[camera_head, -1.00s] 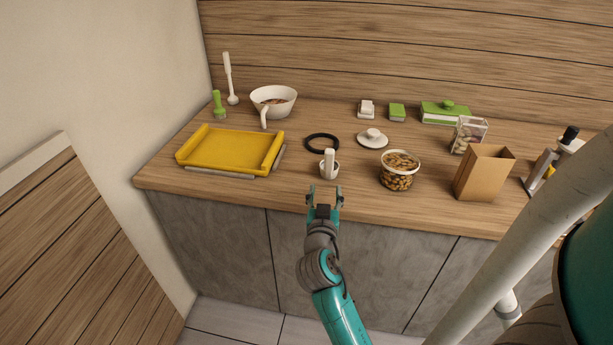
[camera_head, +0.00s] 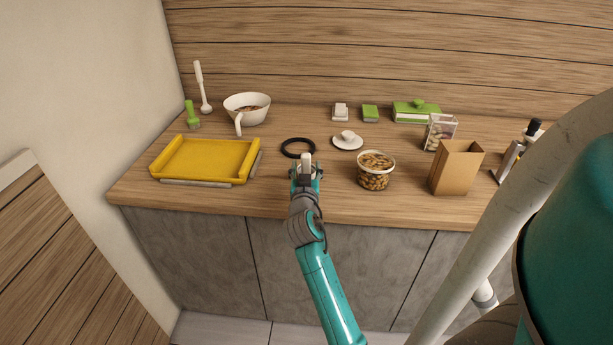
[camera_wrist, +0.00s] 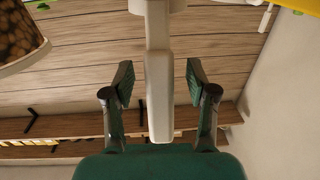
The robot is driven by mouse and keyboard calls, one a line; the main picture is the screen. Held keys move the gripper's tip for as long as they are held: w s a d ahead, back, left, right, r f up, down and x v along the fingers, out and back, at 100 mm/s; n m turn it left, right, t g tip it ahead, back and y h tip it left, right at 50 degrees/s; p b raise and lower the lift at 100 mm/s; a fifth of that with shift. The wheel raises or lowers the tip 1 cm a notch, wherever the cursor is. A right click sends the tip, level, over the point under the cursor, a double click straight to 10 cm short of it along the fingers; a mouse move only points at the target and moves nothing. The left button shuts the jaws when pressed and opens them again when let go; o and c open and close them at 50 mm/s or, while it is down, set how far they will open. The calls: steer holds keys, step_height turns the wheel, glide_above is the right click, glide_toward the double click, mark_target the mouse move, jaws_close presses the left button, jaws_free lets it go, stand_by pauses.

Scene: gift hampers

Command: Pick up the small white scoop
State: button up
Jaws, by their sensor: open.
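The small white scoop (camera_head: 307,159) stands near the counter's front edge with its handle up. My gripper hides its cup part in the head view. In the wrist view the white handle (camera_wrist: 159,95) runs between my two fingers, with a gap on either side. My gripper (camera_head: 306,172) is open around the handle; its spread fingers also show in the wrist view (camera_wrist: 160,83).
A black ring (camera_head: 298,148) lies just behind the scoop. A tub of nuts (camera_head: 375,171) and a brown box (camera_head: 456,168) stand to the right. A yellow tray (camera_head: 204,160) is at left. A white lid (camera_head: 347,141) lies behind the tub.

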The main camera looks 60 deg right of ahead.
steer(key=shift+w+d, duration=0.15)
steer(key=shift+d, duration=0.15)
jaws_close()
steer(key=shift+r, duration=0.1)
